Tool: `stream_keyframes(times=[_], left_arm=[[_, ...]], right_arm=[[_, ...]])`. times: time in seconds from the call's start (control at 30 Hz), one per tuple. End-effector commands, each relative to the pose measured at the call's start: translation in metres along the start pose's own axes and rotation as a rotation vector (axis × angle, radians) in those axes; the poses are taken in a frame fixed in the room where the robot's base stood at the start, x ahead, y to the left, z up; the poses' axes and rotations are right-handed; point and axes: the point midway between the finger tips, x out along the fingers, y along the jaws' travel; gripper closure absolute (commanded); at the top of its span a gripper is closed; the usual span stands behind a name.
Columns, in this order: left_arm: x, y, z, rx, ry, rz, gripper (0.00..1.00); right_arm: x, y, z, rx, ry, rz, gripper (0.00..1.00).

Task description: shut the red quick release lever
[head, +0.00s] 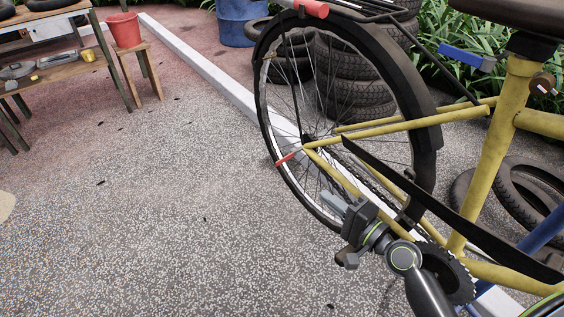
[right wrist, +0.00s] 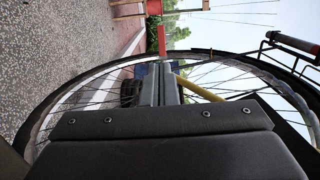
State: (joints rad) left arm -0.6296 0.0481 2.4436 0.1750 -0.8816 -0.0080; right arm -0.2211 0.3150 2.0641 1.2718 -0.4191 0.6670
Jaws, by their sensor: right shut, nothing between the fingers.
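The red quick release lever (head: 288,158) sits at the hub of the yellow bicycle's rear wheel (head: 262,100). It sticks out to the lower left of the hub. In the right wrist view the lever (right wrist: 161,40) shows as a red bar just beyond my fingertips, with no clear contact. My right gripper (head: 328,201) is below and to the right of the lever in the head view, beside the wheel's lower part. Its fingers (right wrist: 158,80) are shut together and empty. My left gripper is not in view.
The yellow frame (head: 400,128) and a black chain guard (head: 440,205) are close to my right arm. Stacked tyres (head: 352,85) stand behind the wheel. A red bucket (head: 124,30) is on a wooden stool at the upper left. The paved floor on the left is free.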

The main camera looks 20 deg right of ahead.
Motion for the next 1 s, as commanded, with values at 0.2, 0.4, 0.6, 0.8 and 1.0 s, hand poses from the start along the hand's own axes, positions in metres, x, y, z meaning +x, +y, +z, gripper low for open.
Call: stream_keyframes(times=[0.2, 0.4, 0.6, 0.8, 1.0], left_arm=[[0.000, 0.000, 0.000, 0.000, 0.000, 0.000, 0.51], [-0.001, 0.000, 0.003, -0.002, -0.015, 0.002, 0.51], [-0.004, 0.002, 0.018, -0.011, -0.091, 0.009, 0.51], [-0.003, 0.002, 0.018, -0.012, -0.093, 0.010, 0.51], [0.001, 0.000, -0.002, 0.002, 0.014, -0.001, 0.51]], right_arm=[[0.000, -0.001, 0.000, 0.001, 0.000, -0.001, 1.00], [0.006, -0.001, 0.000, 0.001, 0.001, -0.002, 1.00], [0.036, -0.002, 0.000, 0.002, 0.000, -0.004, 1.00], [0.079, -0.001, 0.001, 0.002, -0.001, -0.003, 1.00], [0.116, 0.000, 0.000, 0.000, 0.000, -0.002, 1.00]])
